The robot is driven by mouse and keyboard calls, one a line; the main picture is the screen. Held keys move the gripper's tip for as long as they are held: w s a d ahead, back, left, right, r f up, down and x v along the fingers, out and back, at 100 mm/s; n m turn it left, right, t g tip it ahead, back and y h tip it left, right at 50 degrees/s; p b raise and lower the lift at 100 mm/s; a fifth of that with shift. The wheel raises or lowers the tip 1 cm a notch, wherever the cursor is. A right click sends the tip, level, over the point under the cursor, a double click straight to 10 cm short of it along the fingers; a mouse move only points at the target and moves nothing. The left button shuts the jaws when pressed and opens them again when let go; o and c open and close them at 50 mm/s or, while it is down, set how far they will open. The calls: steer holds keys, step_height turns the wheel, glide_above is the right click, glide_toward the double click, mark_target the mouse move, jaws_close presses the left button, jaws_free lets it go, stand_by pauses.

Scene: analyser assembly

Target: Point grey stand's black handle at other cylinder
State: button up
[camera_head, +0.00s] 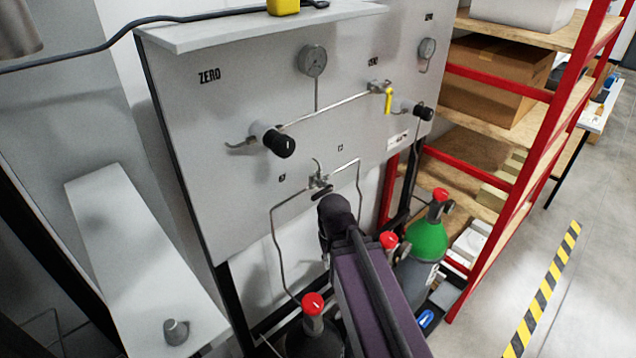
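The grey panel (230,150) stands upright on black legs. A small valve with a black handle (322,192) sits low on its front, between two thin pipes. The handle lies slanted, its right end slightly higher. The left pipe runs down towards a dark cylinder with a red cap (313,304); the right pipe drops behind my arm. A green-shouldered cylinder (427,240) with a red cap stands to the right, with another red cap (389,240) beside my arm. My gripper (335,208) is just below the handle; its fingers are not distinguishable, and contact cannot be told.
Two black knobs (280,143) (423,112), a yellow-handled valve (388,100) and gauges (312,60) project from the panel. A red-framed shelf (540,140) stands right. A white ledge (140,260) is at left. Open floor (590,290) lies beyond the striped tape.

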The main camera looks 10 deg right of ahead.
step_height(320, 180, up, 6)
steer(key=p, duration=0.5)
steer(key=shift+r, duration=0.25)
